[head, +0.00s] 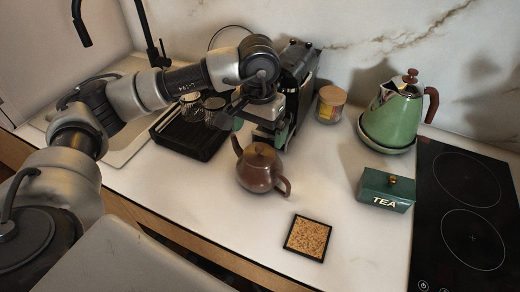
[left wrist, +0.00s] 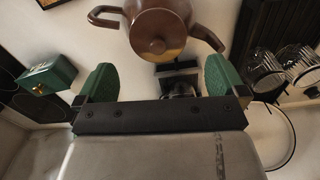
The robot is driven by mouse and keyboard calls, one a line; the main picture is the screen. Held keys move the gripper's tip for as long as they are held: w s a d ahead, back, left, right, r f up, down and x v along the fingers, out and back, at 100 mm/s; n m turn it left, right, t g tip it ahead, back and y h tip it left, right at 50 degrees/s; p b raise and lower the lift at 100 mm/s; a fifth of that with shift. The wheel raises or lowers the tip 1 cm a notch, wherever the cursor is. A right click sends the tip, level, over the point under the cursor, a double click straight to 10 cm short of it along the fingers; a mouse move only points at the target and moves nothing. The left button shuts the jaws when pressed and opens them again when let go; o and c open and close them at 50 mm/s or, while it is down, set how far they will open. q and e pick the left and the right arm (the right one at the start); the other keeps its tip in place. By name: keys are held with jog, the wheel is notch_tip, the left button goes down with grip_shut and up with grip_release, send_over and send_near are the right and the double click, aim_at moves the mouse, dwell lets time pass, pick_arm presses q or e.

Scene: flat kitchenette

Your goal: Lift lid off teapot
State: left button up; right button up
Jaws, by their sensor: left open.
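The brown teapot (head: 258,178) stands on the white counter in the middle of the head view, spout to the back left and handle to the front right. Its round lid (head: 260,150) with a small knob sits on top. My left gripper (head: 258,132) is open and empty, just behind and above the teapot. In the left wrist view, the green fingers of my left gripper (left wrist: 162,80) are wide apart, and the teapot (left wrist: 174,20) and lid (left wrist: 157,42) lie beyond them at the top. My right gripper is in neither view.
A cork coaster (head: 308,238) lies in front of the teapot. To the right are a green tea box (head: 385,190), a green kettle (head: 396,118) and a black cooktop (head: 470,210). A jar (head: 331,104) stands behind. A black rack (head: 187,141) with glasses is at left.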

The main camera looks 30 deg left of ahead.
aim_at(260, 147)
pick_arm(q)
jog(key=shift+f, duration=0.3)
jog(key=shift+f+p, duration=0.3)
jog(key=shift+f, duration=0.05)
notch_tip(260, 147, down, 4)
jog(key=shift+d+r+p, duration=0.15)
jog(key=shift+r+p, duration=0.05)
jog(key=shift+p, duration=0.7)
jog(key=shift+f, duration=0.55)
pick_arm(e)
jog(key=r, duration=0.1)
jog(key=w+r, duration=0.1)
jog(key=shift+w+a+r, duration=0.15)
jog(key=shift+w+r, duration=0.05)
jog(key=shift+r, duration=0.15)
pick_arm(q)
jog(key=c, duration=0.8)
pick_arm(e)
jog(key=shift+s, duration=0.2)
pick_arm(q)
jog(key=shift+r, duration=0.1)
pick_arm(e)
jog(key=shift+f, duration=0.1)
